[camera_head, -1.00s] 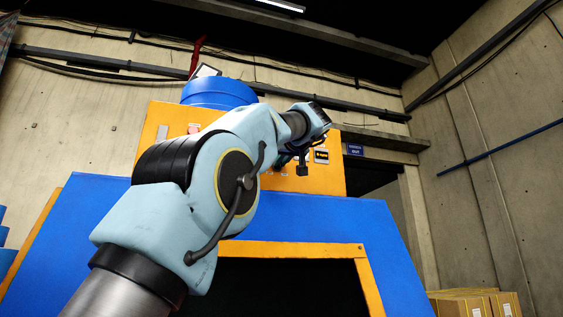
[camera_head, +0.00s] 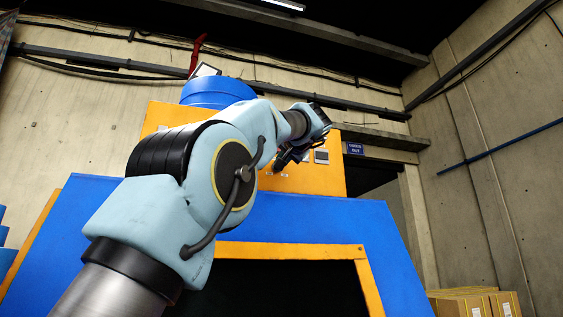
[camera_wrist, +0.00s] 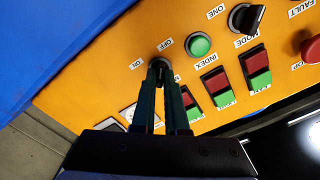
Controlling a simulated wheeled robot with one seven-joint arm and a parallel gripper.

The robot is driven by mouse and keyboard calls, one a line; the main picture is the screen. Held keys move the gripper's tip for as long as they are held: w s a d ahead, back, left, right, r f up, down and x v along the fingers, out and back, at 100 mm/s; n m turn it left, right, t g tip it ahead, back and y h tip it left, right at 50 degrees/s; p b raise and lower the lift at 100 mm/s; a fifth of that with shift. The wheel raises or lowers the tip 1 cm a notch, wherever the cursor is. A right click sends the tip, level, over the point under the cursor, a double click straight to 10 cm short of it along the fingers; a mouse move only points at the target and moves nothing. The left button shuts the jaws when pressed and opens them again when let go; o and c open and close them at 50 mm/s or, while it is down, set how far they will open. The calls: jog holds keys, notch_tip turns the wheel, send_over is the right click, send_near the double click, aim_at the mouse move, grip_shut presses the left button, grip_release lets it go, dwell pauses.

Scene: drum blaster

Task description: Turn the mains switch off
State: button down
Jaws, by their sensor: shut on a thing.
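The mains switch (camera_wrist: 159,63) is a small dark rotary knob on the orange panel, between an OFF label and an ON label, in the upper middle of the wrist view. My gripper (camera_wrist: 161,74) has both dark fingers closed on this knob, hiding most of it. Which label the knob points to is hard to tell. In the head view my gripper (camera_head: 279,164) is at the orange panel face (camera_head: 315,182), and the knob itself cannot be made out.
A green button (camera_wrist: 200,45) sits right beside the switch. Several red-and-green rocker buttons, a black mode knob (camera_wrist: 246,17) and a red stop button (camera_wrist: 311,49) are further right. A grey display (camera_head: 321,157) is on the panel. The machine's blue body (camera_head: 330,220) is below.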

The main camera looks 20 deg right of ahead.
dwell(0.3)
jog(key=c, duration=0.9)
grip_release()
jog(key=shift+c, duration=0.2)
jog(key=s+a+b, duration=0.1)
jog(key=s+b, duration=0.3)
jog(key=s, duration=0.6)
jog(key=shift+s+b, duration=0.4)
